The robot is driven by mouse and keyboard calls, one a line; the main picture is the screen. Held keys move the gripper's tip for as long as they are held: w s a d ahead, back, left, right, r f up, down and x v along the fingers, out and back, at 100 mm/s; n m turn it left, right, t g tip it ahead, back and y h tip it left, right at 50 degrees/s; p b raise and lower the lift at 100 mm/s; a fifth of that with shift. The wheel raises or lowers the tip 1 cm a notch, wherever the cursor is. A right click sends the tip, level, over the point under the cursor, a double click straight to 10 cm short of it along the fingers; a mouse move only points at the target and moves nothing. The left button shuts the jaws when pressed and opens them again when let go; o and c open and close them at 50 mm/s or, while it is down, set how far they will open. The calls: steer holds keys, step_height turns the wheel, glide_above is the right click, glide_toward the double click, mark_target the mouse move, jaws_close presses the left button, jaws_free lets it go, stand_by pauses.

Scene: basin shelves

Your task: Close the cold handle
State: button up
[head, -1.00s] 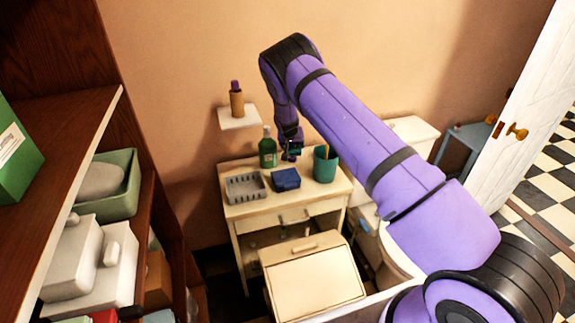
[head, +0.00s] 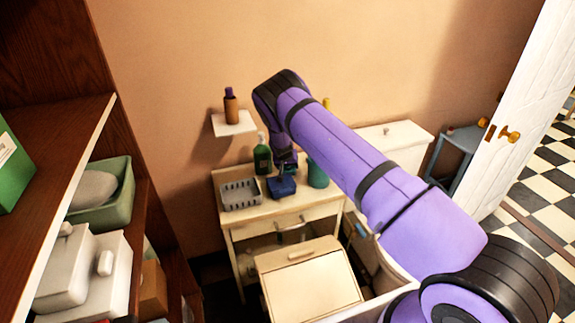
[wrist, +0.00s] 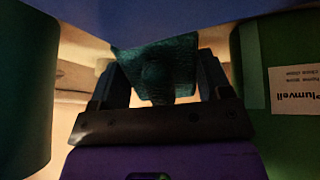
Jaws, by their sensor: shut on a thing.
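No handle that I can make out as the cold handle shows in either view. My gripper (head: 286,168) is low over the cream cabinet top, beside or just above a blue box (head: 281,188). In the wrist view my gripper (wrist: 158,88) is shut on a dark teal, rough-looking piece (wrist: 160,62). A blue surface (wrist: 180,18) crosses the top of that view, close to the piece; I cannot tell if they touch. A green bottle (wrist: 285,100) labelled Plumveil is on the right there, and a teal cup (wrist: 22,90) is on the left.
The green bottle (head: 262,158) and grey basket (head: 240,195) stand left of my gripper, the teal cup (head: 318,176) right, partly behind my arm. A small wall shelf (head: 233,124) holds a brown bottle (head: 230,105). Tall brown shelving (head: 75,150) lines the left.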

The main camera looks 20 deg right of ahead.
steer(key=o, duration=0.8)
steer(key=shift+r, duration=0.3)
steer(key=v, duration=1.2)
steer(key=shift+d, duration=0.1)
